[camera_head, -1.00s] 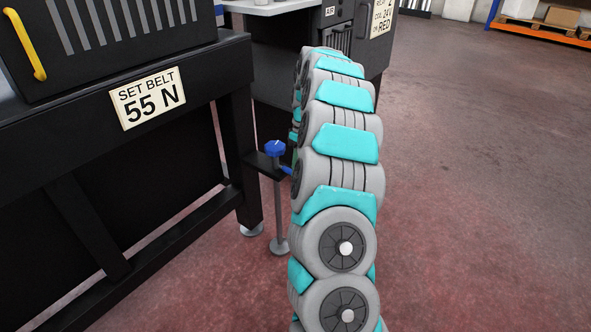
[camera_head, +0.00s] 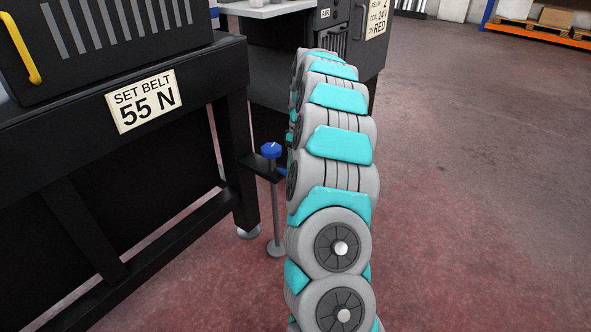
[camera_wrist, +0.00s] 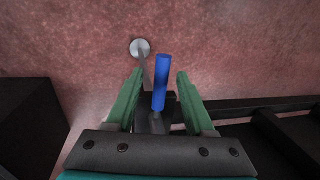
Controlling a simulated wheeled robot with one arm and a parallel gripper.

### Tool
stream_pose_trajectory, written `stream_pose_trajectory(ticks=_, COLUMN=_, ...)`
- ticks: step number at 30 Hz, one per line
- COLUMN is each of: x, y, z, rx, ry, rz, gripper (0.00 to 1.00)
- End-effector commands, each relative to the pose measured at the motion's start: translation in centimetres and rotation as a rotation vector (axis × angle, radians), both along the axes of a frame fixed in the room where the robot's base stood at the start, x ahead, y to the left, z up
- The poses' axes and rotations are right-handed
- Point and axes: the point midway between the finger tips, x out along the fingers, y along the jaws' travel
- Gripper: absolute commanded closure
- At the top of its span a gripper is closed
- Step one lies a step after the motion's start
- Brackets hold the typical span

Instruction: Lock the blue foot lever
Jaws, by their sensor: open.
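The blue foot lever (camera_wrist: 160,84) shows in the wrist view as a blue bar between the two green fingers of my gripper (camera_wrist: 155,92). The fingers are open, with a gap on each side of the bar. In the head view a small part of the blue lever (camera_head: 282,171) shows beside my arm, and the rest is hidden behind it. My gripper is hidden behind my arm in the head view.
A black machine frame with a "SET BELT 55 N" sign (camera_head: 141,101) stands at the left. A dark cabinet (camera_head: 350,60) stands behind my arm. The post's round foot (camera_wrist: 140,47) rests on the reddish floor. The floor at the right is clear up to a pallet rack (camera_head: 545,30).

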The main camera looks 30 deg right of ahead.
Motion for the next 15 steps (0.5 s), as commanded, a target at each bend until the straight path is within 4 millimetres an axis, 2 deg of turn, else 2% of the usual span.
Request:
stream_pose_trajectory(ticks=8, x=0.1, y=-0.1, z=0.4, rx=-0.001, ry=-0.001, rz=0.0, gripper=0.47)
stream_pose_trajectory(ticks=15, x=0.3, y=-0.6, z=3.1, rx=-0.002, ry=-0.002, rz=0.0, gripper=0.47)
